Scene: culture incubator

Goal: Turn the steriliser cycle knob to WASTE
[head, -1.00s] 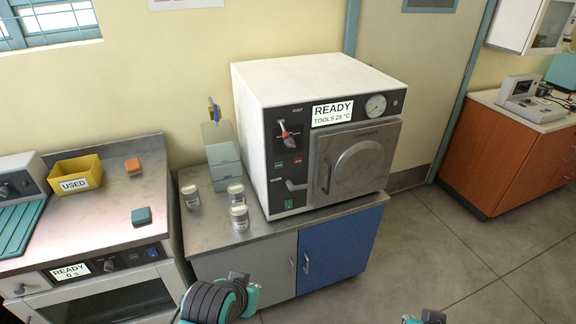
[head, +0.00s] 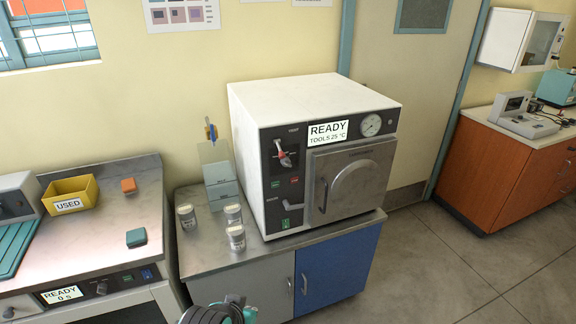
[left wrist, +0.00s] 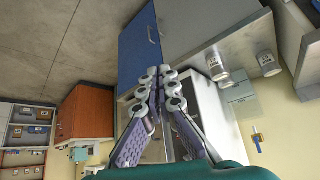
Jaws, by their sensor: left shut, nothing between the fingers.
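The steriliser (head: 300,100) is a white box on a metal-topped cabinet. Its display (head: 328,133) reads READY, TOOLS 25 °C. The cycle knob (head: 284,158) is a small red and pale lever on the dark panel left of the display; its markings are too small to read. My left gripper (head: 236,302) shows at the bottom edge of the head view, in front of the cabinet and well below the knob. In the left wrist view the left gripper (left wrist: 160,74) is shut and empty, with the steriliser (left wrist: 207,98) partly hidden behind its fingers. My right gripper is out of view.
Several white-lidded jars (head: 235,238) stand on the cabinet top (head: 260,252) left of the steriliser. The round-handled door (head: 350,185) is closed. A yellow USED bin (head: 70,193) sits on the left bench (head: 105,230). The floor at right is clear.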

